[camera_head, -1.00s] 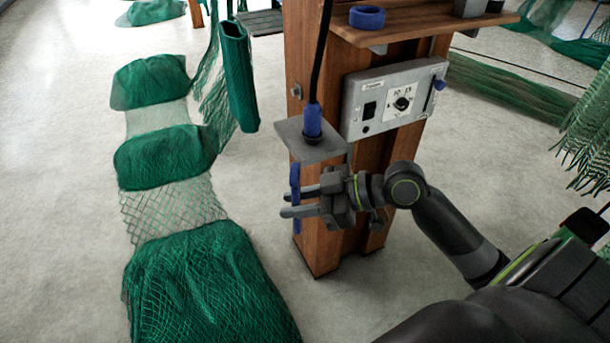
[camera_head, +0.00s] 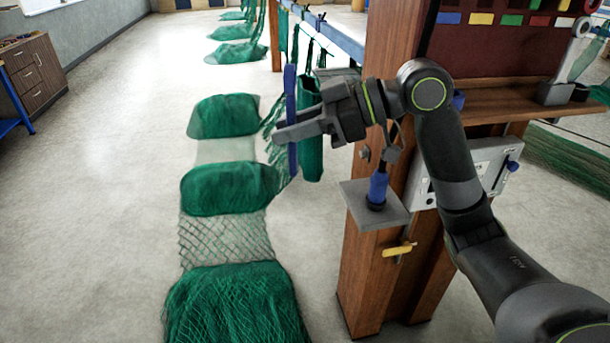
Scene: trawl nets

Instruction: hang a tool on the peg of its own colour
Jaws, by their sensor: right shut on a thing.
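My right gripper (camera_head: 284,135) is raised in front of the wooden post. It is shut on a long, thin blue tool (camera_head: 290,88), which stands roughly upright between the fingers. The tool's middle is partly hidden by the fingers. Coloured patches, among them a blue patch (camera_head: 448,18), a yellow patch (camera_head: 480,18) and a green patch (camera_head: 512,19), line a dark red board (camera_head: 470,50) at the upper right. I cannot make out pegs clearly there. My left gripper is not in view.
The wooden post (camera_head: 362,270) carries a grey bracket (camera_head: 393,215) with a blue-handled item (camera_head: 378,187), a small yellow piece (camera_head: 399,249) below it and a control box (camera_head: 490,165). A wooden shelf (camera_head: 510,103) sits under the board. Green netting (camera_head: 235,300) lies on the floor at left.

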